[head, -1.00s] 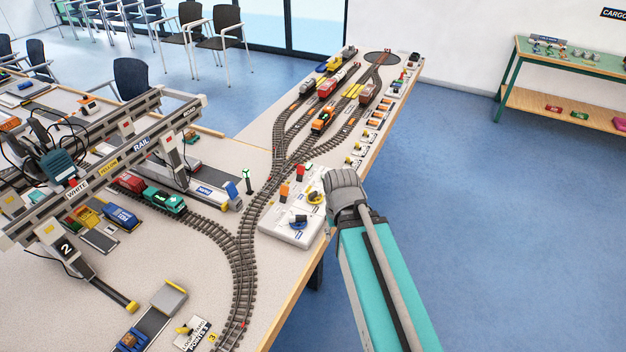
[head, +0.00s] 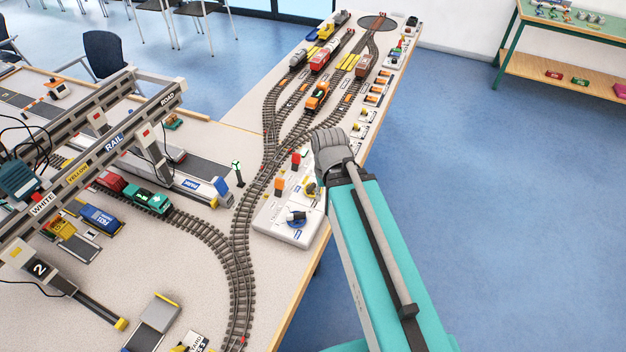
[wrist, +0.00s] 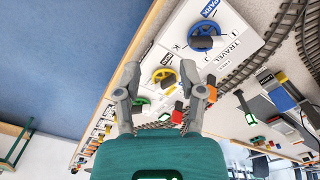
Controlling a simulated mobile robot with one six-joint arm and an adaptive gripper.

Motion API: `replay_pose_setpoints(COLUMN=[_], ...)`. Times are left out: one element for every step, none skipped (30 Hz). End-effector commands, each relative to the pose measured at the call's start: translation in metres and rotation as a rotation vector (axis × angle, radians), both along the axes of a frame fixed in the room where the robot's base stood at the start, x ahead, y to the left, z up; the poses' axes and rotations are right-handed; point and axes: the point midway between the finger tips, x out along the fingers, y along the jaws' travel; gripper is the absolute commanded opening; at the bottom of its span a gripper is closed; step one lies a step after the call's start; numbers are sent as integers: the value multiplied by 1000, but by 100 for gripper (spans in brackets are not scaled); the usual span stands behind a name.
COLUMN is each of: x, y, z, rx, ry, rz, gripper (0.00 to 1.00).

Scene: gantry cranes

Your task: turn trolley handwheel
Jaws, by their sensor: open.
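A white control box (head: 268,225) stands near the table's right edge, with coloured handwheels on its top. In the wrist view, a blue handwheel (wrist: 205,42) sits by the word TRAVEL. A yellow handwheel (wrist: 163,78) lies between and beyond my open fingers, and a green one (wrist: 141,106) shows lower, partly behind the left finger. I cannot read a trolley label. My gripper (wrist: 159,70) is open and empty; contact with the yellow wheel cannot be told.
A gantry crane (head: 95,150) spans the table at left. Railway track (head: 240,265) runs close beside the box, with wagons such as an orange one (head: 317,97) farther back. Open floor (head: 480,200) lies to the right.

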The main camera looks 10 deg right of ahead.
Motion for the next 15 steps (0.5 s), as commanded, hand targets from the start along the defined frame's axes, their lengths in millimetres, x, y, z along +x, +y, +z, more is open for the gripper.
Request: replay_pose_setpoints(x=[0,0,0,0,0,0,0,0,1,2,3,6,8,11,16], y=[0,0,0,0,0,0,0,0,0,0,0,0,0,0,-1], z=[0,0,0,0,0,0,0,0,0,0,0,0,0,0,0], rx=[0,0,0,0,0,0,0,0,0,0,0,0,0,0,0], ry=[0,0,0,0,0,0,0,0,0,0,0,0,0,0,0], rz=[0,0,0,0,0,0,0,-1,-3,-7,-12,-22,-32,-47,-71], gripper=[51,51,51,51,51,51,51,51,51,51,51,51,51,51,51])
